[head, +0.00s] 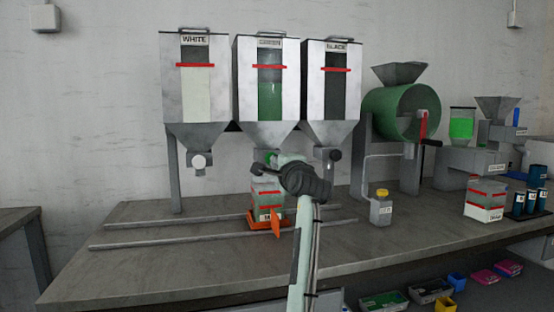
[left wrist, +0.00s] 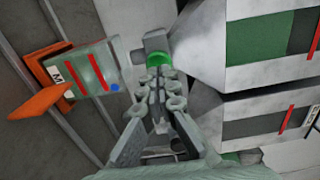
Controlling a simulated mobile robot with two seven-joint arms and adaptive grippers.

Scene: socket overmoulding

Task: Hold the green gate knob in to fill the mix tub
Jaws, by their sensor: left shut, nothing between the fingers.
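The green gate knob (left wrist: 157,59) sits at the outlet of the middle hopper (head: 268,85), partly hidden by my gripper; a bit of it shows in the head view (head: 269,157). My left gripper (head: 260,169) is shut and empty, and its closed fingertips (left wrist: 160,76) point at the knob. They overlap the knob's edge in the left wrist view; I cannot tell whether they touch. The mix tub (head: 266,187), clear with red lines, stands on an orange carriage (head: 258,224) below this outlet. It also shows in the left wrist view (left wrist: 88,72). Its fill level is unclear. My right gripper is out of view.
The WHITE hopper (head: 196,85) and BLACK hopper (head: 330,85) stand either side, with a white knob (head: 198,161) and a black knob (head: 335,155). Rails (head: 160,238) run along the bench. A green drum (head: 395,112), a small bottle (head: 381,210) and another tub (head: 485,200) stand right.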

